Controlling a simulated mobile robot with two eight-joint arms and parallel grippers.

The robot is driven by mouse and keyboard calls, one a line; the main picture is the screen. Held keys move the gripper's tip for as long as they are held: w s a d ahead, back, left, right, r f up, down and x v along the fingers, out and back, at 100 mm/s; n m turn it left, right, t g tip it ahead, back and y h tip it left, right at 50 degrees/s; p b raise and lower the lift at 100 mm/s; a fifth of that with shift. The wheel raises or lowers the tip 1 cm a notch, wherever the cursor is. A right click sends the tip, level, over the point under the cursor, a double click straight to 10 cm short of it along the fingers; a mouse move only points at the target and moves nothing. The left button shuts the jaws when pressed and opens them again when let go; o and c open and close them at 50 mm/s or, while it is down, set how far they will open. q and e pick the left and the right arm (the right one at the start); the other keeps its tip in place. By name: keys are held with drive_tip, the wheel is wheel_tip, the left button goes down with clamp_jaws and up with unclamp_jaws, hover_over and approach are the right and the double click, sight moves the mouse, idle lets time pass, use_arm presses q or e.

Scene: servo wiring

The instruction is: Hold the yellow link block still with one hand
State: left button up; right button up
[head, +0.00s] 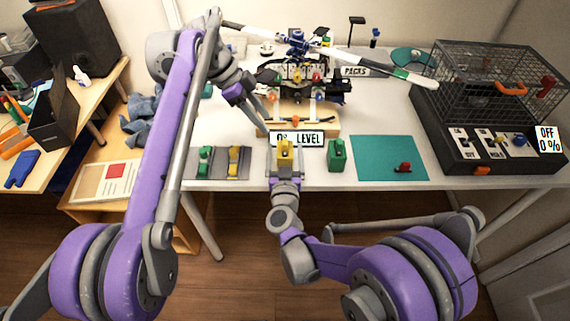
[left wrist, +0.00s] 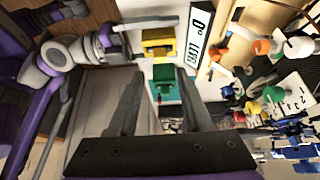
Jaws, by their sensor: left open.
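A yellow block (head: 286,151), which looks like the link block, stands near the table's front edge, in front of the "0° LEVEL" sign. It also shows in the left wrist view (left wrist: 158,44). My right gripper (head: 285,168) is at the block from the front, its fingers beside the block's lower part. I cannot tell whether they close on it. My left gripper (head: 256,108) is open and empty, behind and to the left of the block, beside the wooden stand. Its two spread fingers (left wrist: 160,90) show in the left wrist view.
The "0° LEVEL" sign (head: 297,139) and the rotor assembly (head: 300,75) stand behind the block. A green block (head: 337,154) is to its right, then a teal mat (head: 385,160). A grey mat (head: 215,175) with green and yellow pieces lies left. A wire cage (head: 490,80) stands right.

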drive_tip(key=shift+w, duration=1)
